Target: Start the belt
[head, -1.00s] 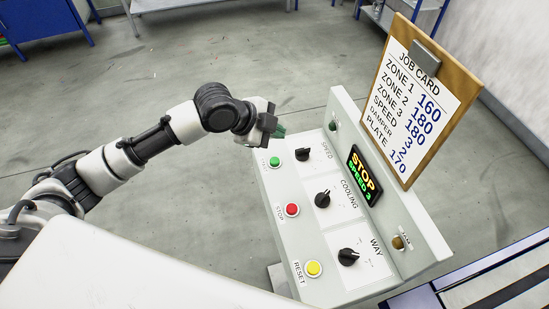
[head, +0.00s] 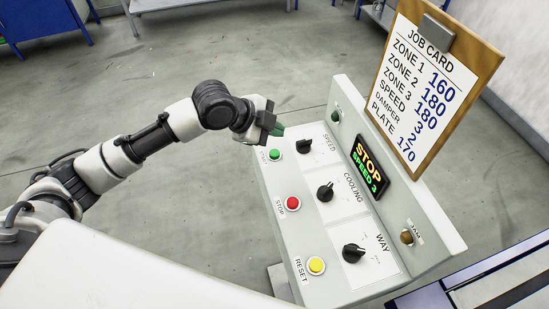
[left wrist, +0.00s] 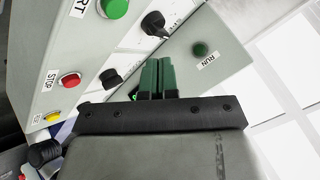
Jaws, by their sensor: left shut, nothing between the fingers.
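The control panel (head: 330,287) stands at the right of the head view. Its green start button (head: 274,154) is at the far end, with the red STOP button (head: 293,203) and yellow RESET button (head: 316,265) nearer. The display (head: 368,165) reads STOP, SPEED 3. My left gripper (head: 278,130) is shut and empty, just beyond the green button and apart from it. In the left wrist view the shut green fingers (left wrist: 157,76) point toward the panel, with the green button (left wrist: 115,8) at the upper left. My right gripper is not in view.
Black knobs for SPEED (head: 305,145), COOLING (head: 325,191) and WAY (head: 353,253) sit beside the buttons. An unlit green RUN lamp (left wrist: 200,49) is on the upright face. A job card (head: 428,95) stands behind the panel, listing SPEED 3.

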